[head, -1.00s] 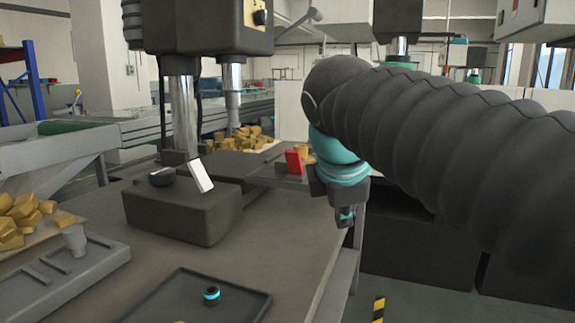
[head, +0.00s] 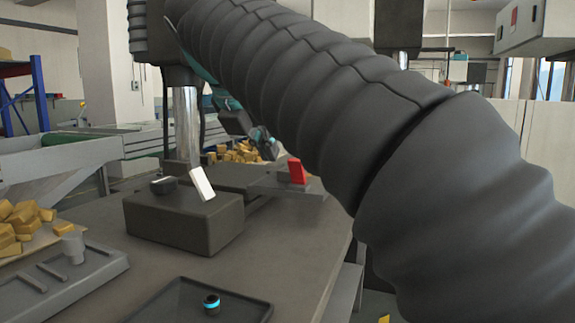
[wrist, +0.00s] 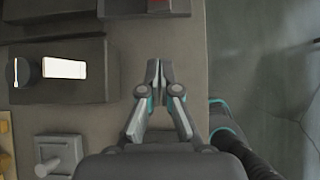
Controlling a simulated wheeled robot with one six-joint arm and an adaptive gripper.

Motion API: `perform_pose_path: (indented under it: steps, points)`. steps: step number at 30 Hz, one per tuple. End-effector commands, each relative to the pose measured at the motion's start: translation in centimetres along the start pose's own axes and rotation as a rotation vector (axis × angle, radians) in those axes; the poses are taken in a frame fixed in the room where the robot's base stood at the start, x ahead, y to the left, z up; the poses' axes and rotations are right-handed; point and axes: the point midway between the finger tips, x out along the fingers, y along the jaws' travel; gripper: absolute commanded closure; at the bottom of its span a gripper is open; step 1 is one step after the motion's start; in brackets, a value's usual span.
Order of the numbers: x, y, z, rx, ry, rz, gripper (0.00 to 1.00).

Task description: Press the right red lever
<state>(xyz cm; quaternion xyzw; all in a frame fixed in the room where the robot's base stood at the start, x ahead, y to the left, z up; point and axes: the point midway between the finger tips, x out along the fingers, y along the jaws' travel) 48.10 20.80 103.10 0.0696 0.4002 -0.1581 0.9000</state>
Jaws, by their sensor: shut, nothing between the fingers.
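The red lever (head: 297,170) stands tilted on a small grey plate beside the dark machine base. Only one red lever shows in the head view. My gripper (head: 269,151) appears up and to the left of this lever in the picture, apart from it. In the wrist view my gripper (wrist: 153,70) has its fingertips together and empty, over the bare tabletop near its right edge. I cannot clearly make out the red lever in the wrist view.
A white lever (head: 202,184) and a black knob (head: 163,184) sit on a dark box (head: 185,220). A black tray (head: 190,304) holds a small cyan-banded part (head: 211,304). A metal column (head: 186,125) rises behind. The tabletop (head: 290,245) right of the box is clear.

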Motion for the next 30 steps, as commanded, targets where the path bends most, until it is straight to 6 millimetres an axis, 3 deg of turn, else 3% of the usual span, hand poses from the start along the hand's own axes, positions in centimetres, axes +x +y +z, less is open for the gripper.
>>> perform_pose_path:
  steps: [5,20,24,30]
  points:
    - [1.5,-0.1,-0.1,0.001,0.001,-0.003,1.0]
    - [10.5,-0.1,-0.2,0.002,0.002,-0.003,1.0]
    - [10.6,-0.1,2.3,0.004,0.0,-0.001,1.0]
    - [10.9,0.0,3.6,0.003,0.001,0.0,1.0]
